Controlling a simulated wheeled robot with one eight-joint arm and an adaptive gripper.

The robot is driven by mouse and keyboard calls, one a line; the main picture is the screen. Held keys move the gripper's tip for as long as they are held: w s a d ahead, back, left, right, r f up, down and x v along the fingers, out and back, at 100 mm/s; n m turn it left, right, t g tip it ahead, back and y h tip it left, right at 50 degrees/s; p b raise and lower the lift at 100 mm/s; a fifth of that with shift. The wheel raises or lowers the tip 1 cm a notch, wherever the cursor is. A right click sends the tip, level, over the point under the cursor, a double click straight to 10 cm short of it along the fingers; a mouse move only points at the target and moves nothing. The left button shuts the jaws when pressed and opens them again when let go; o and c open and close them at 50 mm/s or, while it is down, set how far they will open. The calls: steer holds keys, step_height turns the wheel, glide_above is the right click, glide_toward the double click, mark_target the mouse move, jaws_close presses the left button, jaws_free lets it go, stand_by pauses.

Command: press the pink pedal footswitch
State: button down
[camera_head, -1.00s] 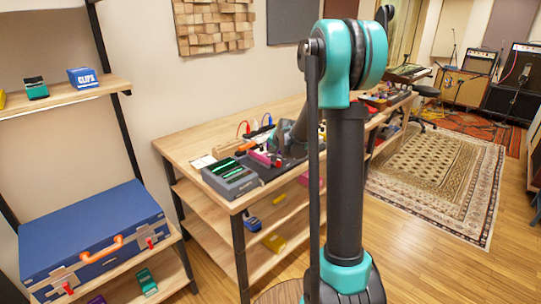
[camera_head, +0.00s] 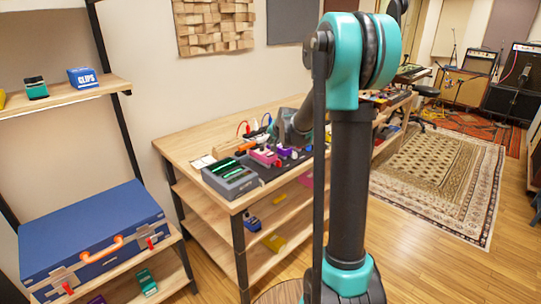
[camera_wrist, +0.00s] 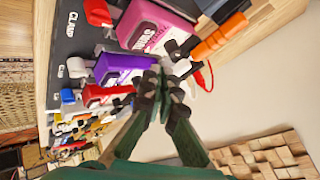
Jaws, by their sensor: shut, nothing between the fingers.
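The pink pedal (camera_head: 264,157) sits on a dark board on the wooden table, behind the grey unit with green displays. It also shows at the top of the wrist view (camera_wrist: 158,24), partly cut off by the frame edge. My gripper (camera_wrist: 160,82) is shut and empty. In the wrist view its fingertips overlap the end of the purple pedal (camera_wrist: 125,66), beside the pink one. I cannot tell whether the fingertips touch anything. In the head view my arm hides part of the table.
A red pedal (camera_wrist: 106,95) sits beyond the purple one. An orange object (camera_wrist: 222,38) and cables lie close to the gripper. The grey unit (camera_head: 230,178) stands at the table's near corner. A blue case (camera_head: 90,235) rests on the left shelf. Wooden floor lies at the right.

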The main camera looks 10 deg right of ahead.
steer(key=shift+r, duration=1.35)
steer(key=s+d+f+n+g, duration=0.1)
steer(key=s+f, duration=0.3)
steer(key=s, duration=0.9)
steer(key=s+d+f+n+g+h, duration=0.1)
steer(key=s+f+n+g, duration=0.1)
steer(key=s, duration=1.2)
steer(key=s+d+f+n+g+h, duration=0.1)
steer(key=s+d+f+n, duration=0.1)
steer(key=s+f, duration=0.5)
steer(key=s+n, duration=0.1)
steer(key=s, duration=0.5)
steer(key=shift+s+n+g, duration=0.3)
steer(key=shift+s+g, duration=0.1)
steer(key=shift+f, duration=0.1)
